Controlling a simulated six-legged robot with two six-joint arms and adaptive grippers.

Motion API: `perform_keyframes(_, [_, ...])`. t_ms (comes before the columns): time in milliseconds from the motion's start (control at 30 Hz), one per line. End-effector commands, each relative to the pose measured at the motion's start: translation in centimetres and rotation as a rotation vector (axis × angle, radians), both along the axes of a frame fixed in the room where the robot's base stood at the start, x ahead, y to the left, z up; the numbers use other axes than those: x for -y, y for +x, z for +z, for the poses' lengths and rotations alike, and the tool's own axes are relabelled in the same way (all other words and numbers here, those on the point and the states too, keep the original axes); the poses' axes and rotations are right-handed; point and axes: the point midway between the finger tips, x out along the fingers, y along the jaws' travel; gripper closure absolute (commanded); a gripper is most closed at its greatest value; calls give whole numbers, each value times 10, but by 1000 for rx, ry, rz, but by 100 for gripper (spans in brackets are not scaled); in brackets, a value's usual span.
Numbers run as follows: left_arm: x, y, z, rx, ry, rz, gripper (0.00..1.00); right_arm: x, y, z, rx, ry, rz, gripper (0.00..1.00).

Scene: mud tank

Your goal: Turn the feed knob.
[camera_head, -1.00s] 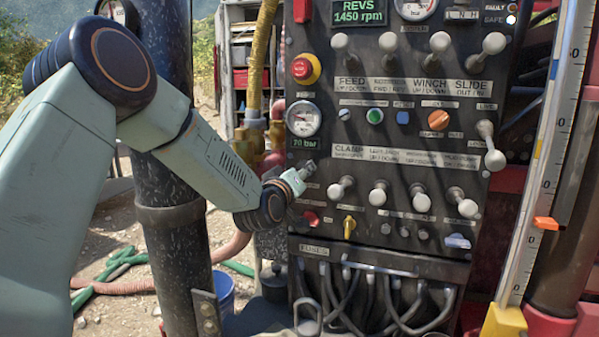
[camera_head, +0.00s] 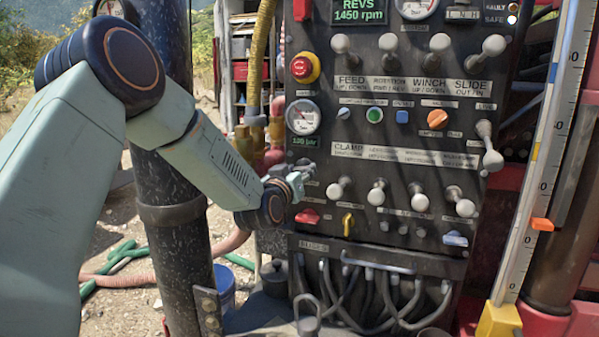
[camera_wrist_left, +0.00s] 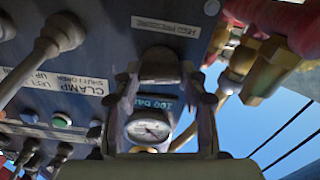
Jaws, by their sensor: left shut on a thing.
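The feed knob (camera_wrist_left: 159,58) is a dark, rounded knob beside the pressure label (camera_wrist_left: 166,25) in the left wrist view. My left gripper (camera_wrist_left: 160,76) is shut on it, one finger on each side. In the head view my left gripper (camera_head: 308,168) is at the panel's left edge, below the pressure gauge, and hides the knob. The gauge also shows between my fingers in the left wrist view (camera_wrist_left: 150,128). My right gripper is not in view.
The dark control panel (camera_head: 400,240) carries several white-knobbed levers close to my gripper, including the clamp lever (camera_head: 338,189). A red knob (camera_head: 308,216) and a yellow knob (camera_head: 348,224) sit below. Brass fittings (camera_wrist_left: 268,72) and hoses are beside the panel.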

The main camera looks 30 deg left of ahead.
Motion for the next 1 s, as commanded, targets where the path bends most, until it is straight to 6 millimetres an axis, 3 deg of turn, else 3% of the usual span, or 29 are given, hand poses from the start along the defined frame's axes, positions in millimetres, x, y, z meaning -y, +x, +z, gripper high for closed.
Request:
perform_keyframes(233, [1,-1,-6,-12,-4,-2,88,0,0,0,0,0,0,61])
perform_keyframes(267, [1,-1,-6,-12,-4,-2,54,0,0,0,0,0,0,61])
perform_keyframes(500, [1,-1,-3,-6,-3,-1,34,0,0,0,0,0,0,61])
perform_keyframes(833, [0,-2,-1,-2,-3,-1,34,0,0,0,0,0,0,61])
perform_keyframes(1000, [4,-16,-2,-4,-5,0,34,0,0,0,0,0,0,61])
